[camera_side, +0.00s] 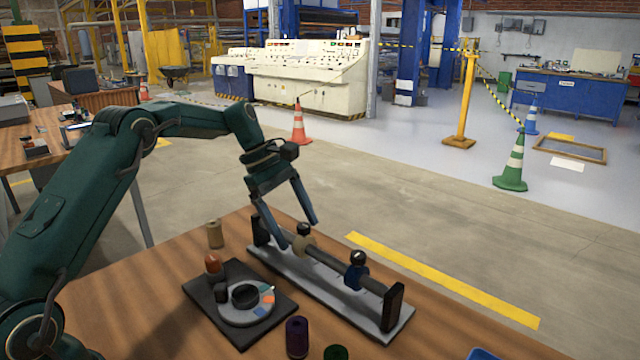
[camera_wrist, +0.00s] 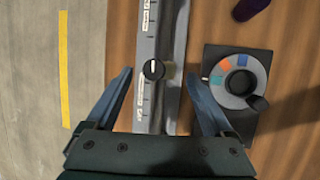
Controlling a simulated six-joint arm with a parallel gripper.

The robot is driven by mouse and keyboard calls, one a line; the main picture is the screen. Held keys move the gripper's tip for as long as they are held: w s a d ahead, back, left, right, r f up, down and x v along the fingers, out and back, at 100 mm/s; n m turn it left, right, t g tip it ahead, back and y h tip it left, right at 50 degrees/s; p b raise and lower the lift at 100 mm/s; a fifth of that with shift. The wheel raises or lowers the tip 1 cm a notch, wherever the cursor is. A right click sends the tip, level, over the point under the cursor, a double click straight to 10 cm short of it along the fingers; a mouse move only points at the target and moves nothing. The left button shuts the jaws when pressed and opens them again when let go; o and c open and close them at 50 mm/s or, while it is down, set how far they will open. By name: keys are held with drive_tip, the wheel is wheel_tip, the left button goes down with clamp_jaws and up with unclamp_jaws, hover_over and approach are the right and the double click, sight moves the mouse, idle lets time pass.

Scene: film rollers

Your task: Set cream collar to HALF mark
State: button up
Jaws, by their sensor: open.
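The cream collar (camera_side: 303,243) sits on the dark rod of the roller rig (camera_side: 335,290), toward its far left end, with a black knob on top. A blue collar (camera_side: 355,278) with another black knob is farther right on the same rod. My gripper (camera_side: 300,235) is open and points down, with its fingers on either side of the cream collar. In the wrist view, my gripper (camera_wrist: 159,75) has the black knob with a white line (camera_wrist: 153,69) between its fingertips, apart from both. Pale scale labels with tick marks show along the rig there; their words are too small to read.
A black plate (camera_side: 227,324) with a grey disc, coloured patches and a black ring lies beside the rig. A tan spool (camera_side: 214,234), purple spool (camera_side: 297,338) and green spool (camera_side: 336,352) stand nearby. A blue object (camera_side: 481,354) shows at the table's front edge.

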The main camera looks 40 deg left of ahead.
sight(302, 237)
drive_tip(key=shift+x, duration=1.85)
clamp_jaws()
